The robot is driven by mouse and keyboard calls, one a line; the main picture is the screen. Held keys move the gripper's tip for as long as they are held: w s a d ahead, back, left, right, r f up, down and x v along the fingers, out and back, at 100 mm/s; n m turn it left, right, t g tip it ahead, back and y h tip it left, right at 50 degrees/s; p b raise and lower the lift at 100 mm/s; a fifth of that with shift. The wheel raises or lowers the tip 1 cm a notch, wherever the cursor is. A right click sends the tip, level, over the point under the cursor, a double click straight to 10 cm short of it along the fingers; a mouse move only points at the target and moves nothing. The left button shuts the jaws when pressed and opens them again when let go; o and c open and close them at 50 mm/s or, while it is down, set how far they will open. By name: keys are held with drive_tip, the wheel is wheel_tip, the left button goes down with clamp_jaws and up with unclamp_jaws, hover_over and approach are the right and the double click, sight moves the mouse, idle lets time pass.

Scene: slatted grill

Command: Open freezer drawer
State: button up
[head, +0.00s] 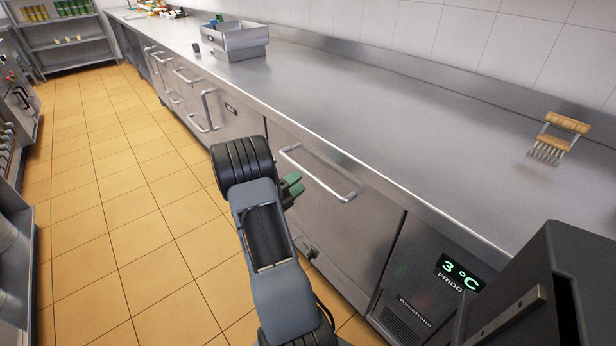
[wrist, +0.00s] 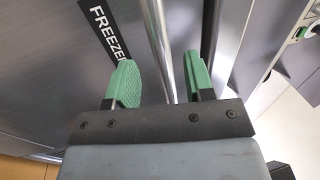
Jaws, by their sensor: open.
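My gripper (head: 292,188) is open, with green fingers, just left of a drawer front (head: 335,222) with a horizontal bar handle (head: 320,175) in the head view. Farther left, a front carries a small dark label (head: 231,109), too small to read there. In the wrist view my open fingers (wrist: 160,82) show with a bright metal bar (wrist: 163,45) running between them in the picture. I cannot tell whether they touch it. A black FREEZER label (wrist: 108,32) is on the dark front (wrist: 45,70) left of the bar. My arm hides part of the fronts.
A steel counter (head: 400,125) runs above the fronts. A fridge panel (head: 430,275) reads 3 °C at the right. The tiled floor (head: 110,220) is clear on the left.

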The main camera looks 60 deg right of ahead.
sight(308, 175)
drive_tip(key=shift+x, duration=2.55)
drive_tip(key=shift+c, duration=0.4)
clamp_jaws()
